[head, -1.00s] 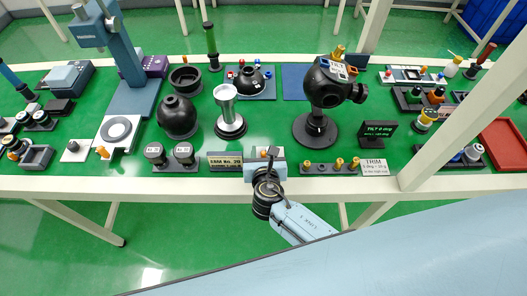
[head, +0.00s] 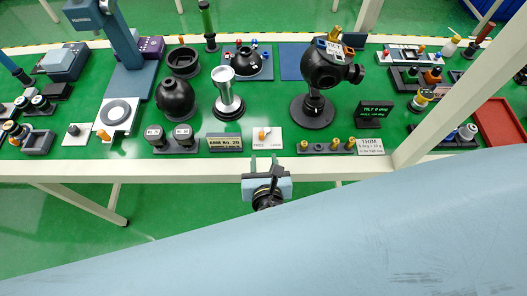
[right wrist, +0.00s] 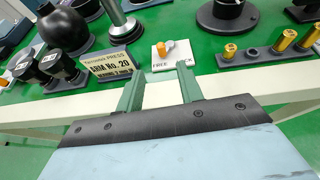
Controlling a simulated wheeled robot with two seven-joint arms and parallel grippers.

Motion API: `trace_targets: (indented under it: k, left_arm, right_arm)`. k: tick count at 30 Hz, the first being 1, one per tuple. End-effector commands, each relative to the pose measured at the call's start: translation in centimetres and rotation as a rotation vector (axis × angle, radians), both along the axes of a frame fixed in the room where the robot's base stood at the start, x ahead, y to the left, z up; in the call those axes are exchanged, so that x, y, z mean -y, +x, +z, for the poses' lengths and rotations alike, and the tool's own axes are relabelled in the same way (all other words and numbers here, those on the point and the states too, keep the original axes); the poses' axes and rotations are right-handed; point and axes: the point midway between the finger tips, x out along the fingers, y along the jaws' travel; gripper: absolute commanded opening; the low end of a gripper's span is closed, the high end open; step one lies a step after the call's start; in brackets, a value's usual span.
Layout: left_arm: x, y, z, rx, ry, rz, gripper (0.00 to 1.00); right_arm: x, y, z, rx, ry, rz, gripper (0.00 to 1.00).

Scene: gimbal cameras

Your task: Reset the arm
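My right gripper (head: 264,166) is at the table's front edge in the head view, below a small white plate (head: 268,138) with an orange-and-white piece on it. In the right wrist view its two green fingers (right wrist: 158,85) stand apart with nothing between them. The orange piece (right wrist: 170,49) on its white plate lies beyond the fingertips, apart from them. My pale blue right arm fills the lower part of the head view. My left gripper is not in view.
The green table (head: 238,165) is crowded. Behind the gripper are a sign "ARM No. 20" (head: 225,142), a silver-topped stand (head: 227,92), a black gimbal ball (head: 328,68) and a row of brass pegs (head: 327,147). A white post (head: 440,115) rises at right. Floor space in front is free.

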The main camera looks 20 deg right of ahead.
Motion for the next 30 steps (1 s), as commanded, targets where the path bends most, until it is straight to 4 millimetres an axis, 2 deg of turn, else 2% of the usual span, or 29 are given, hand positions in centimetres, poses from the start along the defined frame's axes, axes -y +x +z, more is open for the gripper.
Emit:
trace_targets:
  k: [17, 20, 23, 26, 30]
  left_arm:
    - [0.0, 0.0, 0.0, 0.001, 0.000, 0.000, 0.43]
    - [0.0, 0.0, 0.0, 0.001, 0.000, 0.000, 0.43]
    - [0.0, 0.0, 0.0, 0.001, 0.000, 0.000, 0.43]
    - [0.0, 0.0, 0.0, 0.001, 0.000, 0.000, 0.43]
    - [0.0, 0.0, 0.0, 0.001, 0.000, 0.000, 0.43]
  right_arm:
    - [0.0, -0.2, 0.0, 0.000, 0.000, -0.001, 0.37]
    - [0.6, -0.3, 0.0, -0.004, 0.042, -0.036, 0.37]
    - [2.5, -0.7, 0.1, -0.012, 0.200, -0.167, 0.37]
    - [5.6, -1.7, 0.1, -0.016, 0.476, -0.401, 0.37]
    - [9.5, -4.2, 0.3, 0.002, 0.925, -0.811, 0.37]
